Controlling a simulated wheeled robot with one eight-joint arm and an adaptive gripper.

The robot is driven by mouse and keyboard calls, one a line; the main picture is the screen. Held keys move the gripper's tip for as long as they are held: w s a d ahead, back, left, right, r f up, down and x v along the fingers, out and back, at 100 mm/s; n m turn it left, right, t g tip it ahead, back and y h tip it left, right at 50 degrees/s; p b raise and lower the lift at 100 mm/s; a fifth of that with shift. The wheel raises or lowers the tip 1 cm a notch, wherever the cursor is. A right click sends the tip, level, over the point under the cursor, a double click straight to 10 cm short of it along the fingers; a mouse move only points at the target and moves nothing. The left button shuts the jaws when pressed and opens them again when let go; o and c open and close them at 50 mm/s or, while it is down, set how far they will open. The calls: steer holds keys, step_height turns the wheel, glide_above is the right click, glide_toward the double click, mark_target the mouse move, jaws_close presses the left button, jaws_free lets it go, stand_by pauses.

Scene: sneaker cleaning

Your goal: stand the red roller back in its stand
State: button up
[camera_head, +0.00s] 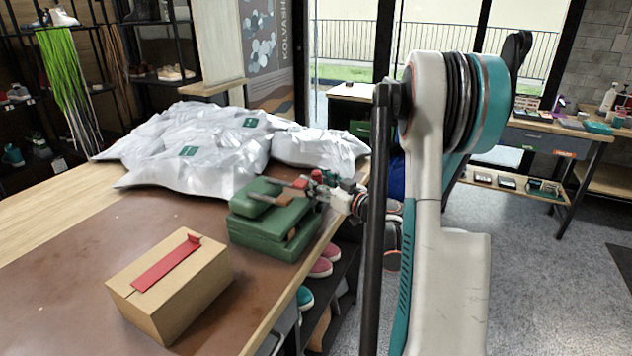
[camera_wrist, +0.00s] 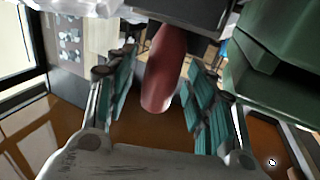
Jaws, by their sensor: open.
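A rounded dull-red piece (camera_wrist: 161,80), which looks like the red roller or its handle, hangs between the teal-padded fingers of my gripper (camera_wrist: 158,66) in the wrist view. The fingers are spread, with a gap visible on each side of it. Its far end meets a dark grey block (camera_wrist: 190,12); I cannot tell whether that block is the stand. In the head view my gripper (camera_head: 316,184) is at the right edge of the table, beside a green case (camera_head: 262,236). Small reddish parts show at the case's top, too small to identify.
The green case also fills the upper right of the wrist view (camera_wrist: 285,55). White bags (camera_head: 200,145) cover the table's back. A cardboard box (camera_head: 190,290) with a red strip sits in front on the brown table (camera_head: 60,285). Shoes (camera_head: 322,264) sit below the table edge.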

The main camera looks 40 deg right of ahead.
steer(key=s, duration=1.1)
steer(key=shift+s+d, duration=0.15)
steer(key=shift+s, duration=0.15)
